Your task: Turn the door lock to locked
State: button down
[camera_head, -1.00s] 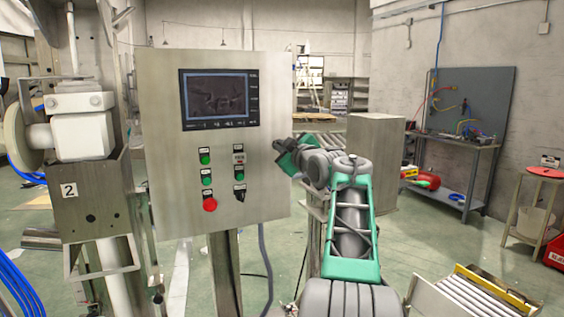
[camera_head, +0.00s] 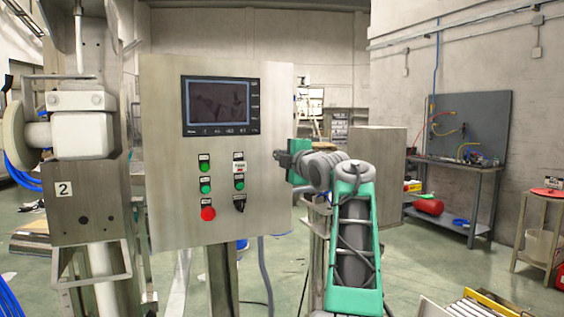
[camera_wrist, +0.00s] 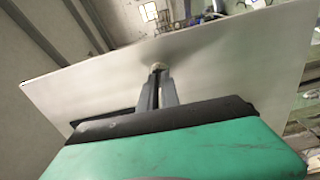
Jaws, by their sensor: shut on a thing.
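The steel control cabinet (camera_head: 165,150) stands upright in the middle of the head view. My gripper (camera_head: 277,155) is at the cabinet's right edge, at about the height of the buttons. In the wrist view, my gripper (camera_wrist: 157,78) has its two grey fingers close together on a small pale round lock knob (camera_wrist: 157,66). The knob sits on a bare steel face of the cabinet (camera_wrist: 210,65). The fingers hide most of the knob, so I cannot tell its turn. In the head view, the knob is hidden by my gripper.
The cabinet front carries a screen (camera_head: 218,103), green buttons, a red button (camera_head: 208,213) and a black selector switch (camera_head: 239,203). A machine (camera_head: 82,140) stands close on the left. A steel box (camera_head: 370,160) and workbench (camera_head: 455,190) stand behind, right.

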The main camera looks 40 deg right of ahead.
jog(key=shift+n, duration=0.4)
jog(key=c, duration=1.6)
grip_release()
jog(key=b+v, duration=0.2)
jog(key=v, duration=0.5)
jog(key=shift+s+a, duration=0.1)
jog(key=shift+s, duration=0.3)
jog(key=shift+a, duration=0.1)
